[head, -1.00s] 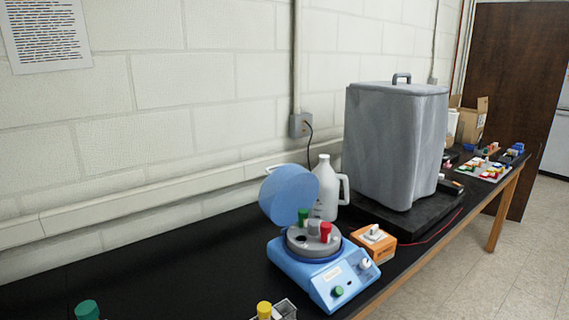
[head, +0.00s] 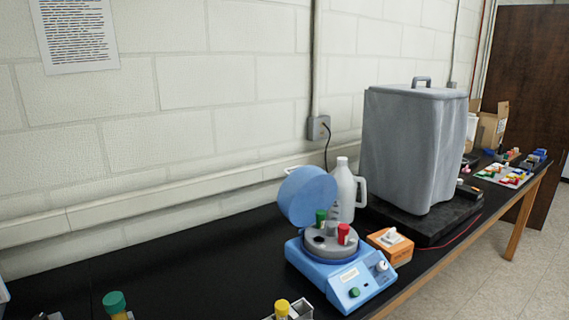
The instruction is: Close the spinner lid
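The blue spinner (head: 330,280) stands on the black bench right of the picture's middle, with knobs on its sloped front panel. Its round blue lid (head: 308,196) is open, standing up at the back and leaning left. The grey rotor (head: 327,246) is uncovered and holds a green-capped tube (head: 320,217), a red-capped tube (head: 343,233) and a grey piece between them. My gripper is not in view.
A white jug (head: 345,190) stands close behind the spinner. An orange box (head: 390,250) sits right beside it. A large grey covered block (head: 411,150) stands farther right. Capped tubes (head: 282,308) are at the front edge.

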